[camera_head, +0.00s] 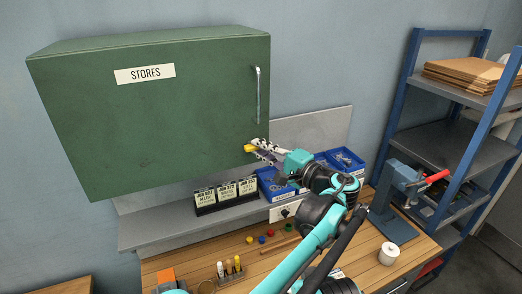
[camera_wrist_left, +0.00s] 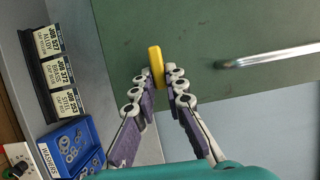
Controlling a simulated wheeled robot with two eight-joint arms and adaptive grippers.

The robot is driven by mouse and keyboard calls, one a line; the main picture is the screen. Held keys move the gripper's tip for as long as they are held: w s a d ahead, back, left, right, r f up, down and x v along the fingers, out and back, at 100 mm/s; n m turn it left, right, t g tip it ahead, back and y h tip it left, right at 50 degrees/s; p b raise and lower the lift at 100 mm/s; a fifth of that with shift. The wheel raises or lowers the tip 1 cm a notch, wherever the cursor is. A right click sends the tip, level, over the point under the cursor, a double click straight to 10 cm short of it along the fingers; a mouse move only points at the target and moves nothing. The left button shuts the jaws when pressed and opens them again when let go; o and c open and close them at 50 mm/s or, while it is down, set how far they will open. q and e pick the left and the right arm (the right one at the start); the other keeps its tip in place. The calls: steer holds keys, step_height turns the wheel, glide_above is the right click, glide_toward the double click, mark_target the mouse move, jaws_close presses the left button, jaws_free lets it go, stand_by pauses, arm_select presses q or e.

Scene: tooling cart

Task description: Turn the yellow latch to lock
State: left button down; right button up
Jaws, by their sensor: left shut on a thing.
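The yellow latch (camera_head: 250,148) is a small bar near the lower right corner of the green STORES cabinet door (camera_head: 150,115). In the left wrist view the latch (camera_wrist_left: 156,66) lies lengthwise up the picture, between my fingertips. My left gripper (camera_head: 257,147) is shut on it; its fingertips also show in the left wrist view (camera_wrist_left: 157,78). The cabinet door is closed, with a metal handle (camera_head: 258,95) above the latch. My right gripper is not in view.
A grey shelf (camera_head: 160,232) below the cabinet holds job cards (camera_head: 225,193) and blue bins (camera_head: 272,186) of small parts. The wooden bench (camera_head: 270,258) below carries coloured caps and a white pot (camera_head: 388,254). A blue shelf rack (camera_head: 440,130) stands at right.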

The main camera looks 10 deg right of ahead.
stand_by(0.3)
arm_select(q)
steer(key=c, duration=1.6)
jaws_free()
steer(key=shift+o, duration=0.2)
steer(key=shift+s+d, duration=0.1)
steer(key=v, duration=0.7)
steer(key=shift+s+d+f, duration=0.1)
